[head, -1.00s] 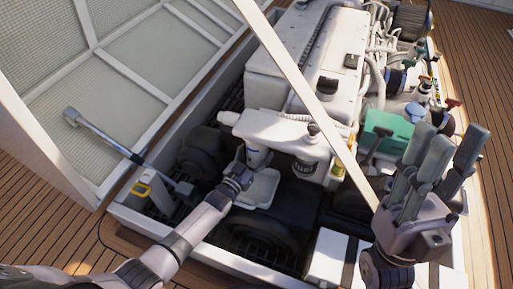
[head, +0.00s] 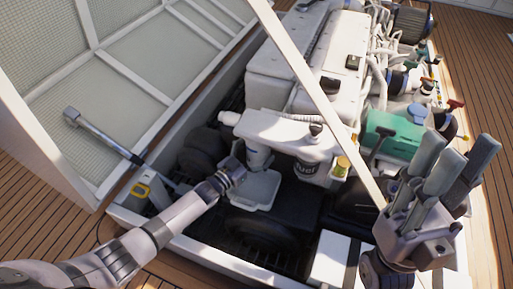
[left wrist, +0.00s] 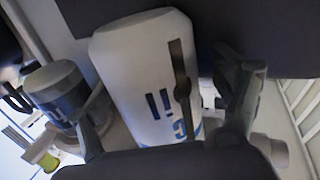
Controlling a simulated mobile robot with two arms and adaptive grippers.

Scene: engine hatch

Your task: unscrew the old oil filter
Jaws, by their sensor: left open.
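The old oil filter (head: 257,158) is a white cylinder with blue lettering, hanging under the white engine housing. It fills the middle of the left wrist view (left wrist: 145,75), looking tilted there. My left gripper (head: 235,170) is at the filter's left side in the head view. In the left wrist view its open fingers (left wrist: 168,100) stand on either side of the filter; gaps show, and I cannot tell whether either finger touches it. My right gripper (head: 448,165) is raised at the right, fingers apart and empty.
A white tray (head: 256,192) lies below the filter. A fuel filter (head: 305,168) with dark label hangs to the right. A white strut (head: 318,95) crosses diagonally in front of the engine. The hatch rim surrounds the bay.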

